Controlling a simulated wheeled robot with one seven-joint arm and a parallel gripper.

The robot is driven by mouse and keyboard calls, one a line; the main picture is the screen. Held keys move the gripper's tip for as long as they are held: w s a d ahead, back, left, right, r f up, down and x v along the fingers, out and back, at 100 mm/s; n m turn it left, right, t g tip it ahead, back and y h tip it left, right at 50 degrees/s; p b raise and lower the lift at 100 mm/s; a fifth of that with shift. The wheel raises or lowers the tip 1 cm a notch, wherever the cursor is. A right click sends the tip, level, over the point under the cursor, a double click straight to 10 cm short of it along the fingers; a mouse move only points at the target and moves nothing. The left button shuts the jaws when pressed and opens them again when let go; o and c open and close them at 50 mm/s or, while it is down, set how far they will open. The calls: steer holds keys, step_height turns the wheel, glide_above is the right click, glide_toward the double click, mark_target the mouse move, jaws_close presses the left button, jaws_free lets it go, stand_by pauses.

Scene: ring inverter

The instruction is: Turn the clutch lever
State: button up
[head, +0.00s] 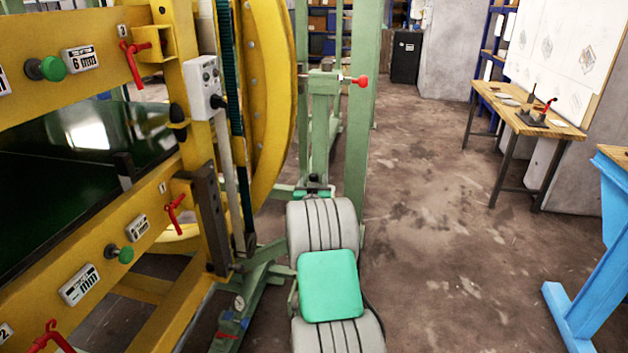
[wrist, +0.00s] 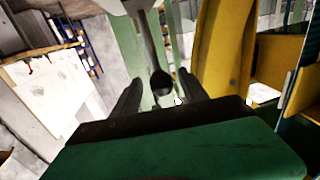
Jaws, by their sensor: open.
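In the wrist view a grey lever rod with a dark rounded knob (wrist: 161,83) reaches in from the top edge; it looks like the clutch lever. My gripper (wrist: 159,78) is open, with one dark finger on each side of the knob. The knob shows in the gap between the fingers; I cannot tell whether it is within their reach or touching.
The yellow machine (head: 172,85) with red handles, green knobs and a big yellow ring (head: 268,90) stands close on the left. A green post (head: 358,130) and a red-tipped fitting (head: 360,81) rise ahead. Open floor (head: 430,210) lies right, before a wooden table (head: 520,112) and blue stand (head: 600,250).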

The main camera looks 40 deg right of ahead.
steer(key=shift+w+d, duration=0.45)
steer(key=shift+w, duration=0.15)
steer(key=shift+c, duration=0.3)
jaws_close()
stand_by(0.7)
